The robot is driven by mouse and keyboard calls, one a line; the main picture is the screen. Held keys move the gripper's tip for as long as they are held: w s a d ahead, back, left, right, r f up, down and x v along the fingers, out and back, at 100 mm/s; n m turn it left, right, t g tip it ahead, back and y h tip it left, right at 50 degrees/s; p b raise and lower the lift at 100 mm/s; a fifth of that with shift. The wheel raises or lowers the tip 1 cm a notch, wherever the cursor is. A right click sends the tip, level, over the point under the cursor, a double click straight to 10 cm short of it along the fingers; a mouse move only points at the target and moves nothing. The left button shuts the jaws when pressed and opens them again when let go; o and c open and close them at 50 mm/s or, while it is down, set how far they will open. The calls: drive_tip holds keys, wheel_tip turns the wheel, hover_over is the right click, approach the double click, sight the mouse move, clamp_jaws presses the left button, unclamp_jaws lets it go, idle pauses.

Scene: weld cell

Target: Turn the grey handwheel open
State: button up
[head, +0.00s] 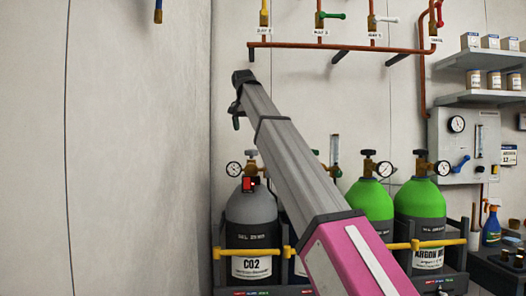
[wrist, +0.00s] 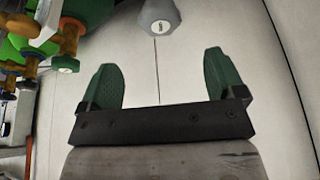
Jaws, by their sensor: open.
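A grey faceted, knob-like piece (wrist: 160,14) with a small pale label shows at the top edge of the wrist view, cut off by the frame. It may be the grey handwheel; I cannot tell for sure. My gripper (wrist: 159,84) is open, its two green fingers apart with nothing between them, and the grey piece lies beyond the fingertips. In the head view my gripper (head: 237,106) is raised at the far end of my arm, above the grey CO2 cylinder (head: 251,209). A dark handwheel (head: 252,154) tops that cylinder, below my gripper.
Green cylinders (head: 368,201) with gauges stand in a rack on the right. A copper pipe manifold (head: 340,45) with coloured valve handles runs along the wall above. A grey panel (head: 464,145) and shelves (head: 484,97) are at the right.

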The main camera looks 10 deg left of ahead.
sight(251, 154)
drive_tip(key=x, duration=1)
drive_tip(key=shift+w+d+f, duration=0.1)
drive_tip(key=shift+f, duration=0.2)
drive_tip(key=c, duration=0.9)
